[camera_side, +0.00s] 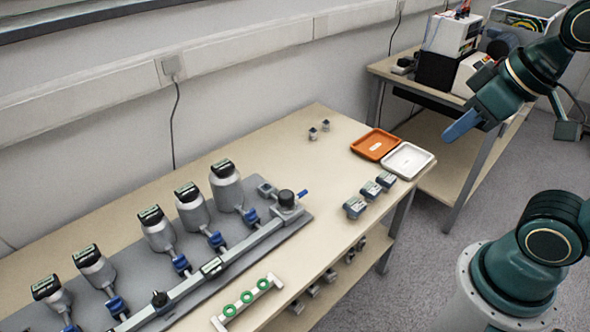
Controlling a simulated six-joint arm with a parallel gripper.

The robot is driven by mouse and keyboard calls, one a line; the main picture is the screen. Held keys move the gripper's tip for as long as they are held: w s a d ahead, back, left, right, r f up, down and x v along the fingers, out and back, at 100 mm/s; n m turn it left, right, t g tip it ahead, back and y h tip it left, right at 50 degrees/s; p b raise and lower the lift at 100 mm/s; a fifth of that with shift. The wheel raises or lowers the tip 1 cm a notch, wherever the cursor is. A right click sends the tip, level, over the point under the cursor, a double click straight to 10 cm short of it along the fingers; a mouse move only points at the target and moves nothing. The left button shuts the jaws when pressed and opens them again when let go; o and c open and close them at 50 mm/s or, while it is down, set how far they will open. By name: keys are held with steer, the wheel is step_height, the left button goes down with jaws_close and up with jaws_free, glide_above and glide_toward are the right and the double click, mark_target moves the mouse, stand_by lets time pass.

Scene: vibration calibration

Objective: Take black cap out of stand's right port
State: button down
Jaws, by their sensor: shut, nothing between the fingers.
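The stand is a grey base plate (310,222) with a long metal rail (245,248) along its front side, on the table at the left. A black round cap (287,198) sits upright on the block at the rail's right end; I take this as the right port. A second black knob (160,298) stands further left on the rail. My gripper (450,136) is at the upper right, shut and empty, its blue fingers pointing down and left. It is high and well to the right of the stand, apart from the cap.
Several metal vessels (226,185) with black-topped gauges line the stand's back. An orange tray (361,150), a white tray (426,154) and small grey blocks (354,207) lie to the right. A white rack (222,318) with green rings is in front.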

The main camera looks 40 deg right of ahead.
steer(key=c, duration=2.1)
jaws_free()
steer(key=o, duration=1.3)
